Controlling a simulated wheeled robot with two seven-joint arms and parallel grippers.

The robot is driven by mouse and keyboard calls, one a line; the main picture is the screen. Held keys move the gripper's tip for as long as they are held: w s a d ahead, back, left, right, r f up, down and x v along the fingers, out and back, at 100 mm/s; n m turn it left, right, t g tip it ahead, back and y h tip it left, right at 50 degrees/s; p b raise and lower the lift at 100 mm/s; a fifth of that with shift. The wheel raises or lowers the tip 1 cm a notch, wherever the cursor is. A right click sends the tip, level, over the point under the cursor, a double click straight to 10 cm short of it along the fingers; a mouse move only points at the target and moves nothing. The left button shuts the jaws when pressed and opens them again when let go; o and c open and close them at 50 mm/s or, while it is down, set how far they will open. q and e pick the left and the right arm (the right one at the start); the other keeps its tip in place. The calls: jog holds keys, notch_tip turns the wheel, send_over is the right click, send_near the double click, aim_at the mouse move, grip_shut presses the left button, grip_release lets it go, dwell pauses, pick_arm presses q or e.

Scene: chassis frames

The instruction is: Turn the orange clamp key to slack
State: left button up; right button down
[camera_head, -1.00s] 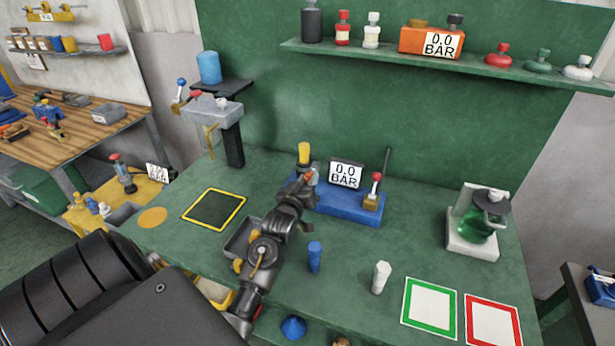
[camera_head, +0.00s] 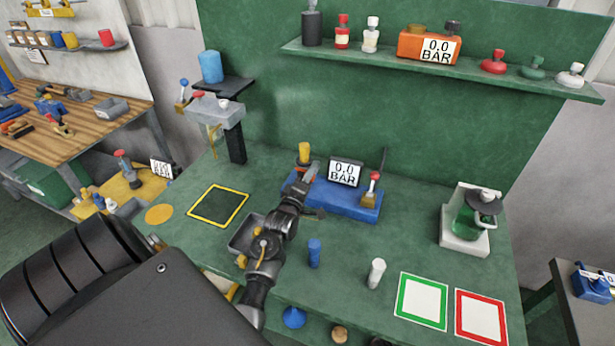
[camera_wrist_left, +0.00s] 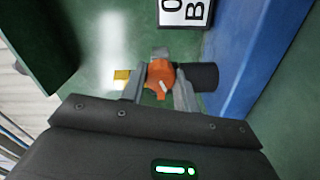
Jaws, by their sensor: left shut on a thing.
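The orange clamp key (camera_wrist_left: 160,75) shows in the left wrist view between the two grey fingers of my left gripper (camera_wrist_left: 159,92), which is shut on it. In the head view, my left gripper (camera_head: 304,178) reaches the left end of the blue base (camera_head: 345,203), just below the yellow-capped piece (camera_head: 305,152). My right gripper is not in view.
A 0.0 BAR display (camera_head: 345,173) and a red-topped lever (camera_head: 374,182) stand on the blue base. A blue cylinder (camera_head: 314,253) and a white cylinder (camera_head: 376,273) stand in front. A flask stand (camera_head: 465,242) is at right. The green-framed square (camera_head: 421,301) is empty.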

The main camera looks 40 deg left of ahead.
pick_arm(q)
jog(key=shift+r+n+p, duration=0.1)
jog(key=shift+n+p, duration=0.55)
jog(key=shift+n, duration=1.05)
jog(key=o, duration=1)
jog(key=shift+a, duration=0.1)
jog(key=shift+s, duration=0.1)
jog(key=b+v, duration=0.3)
jog(key=v, duration=0.7)
jog(key=shift+s+d, duration=0.25)
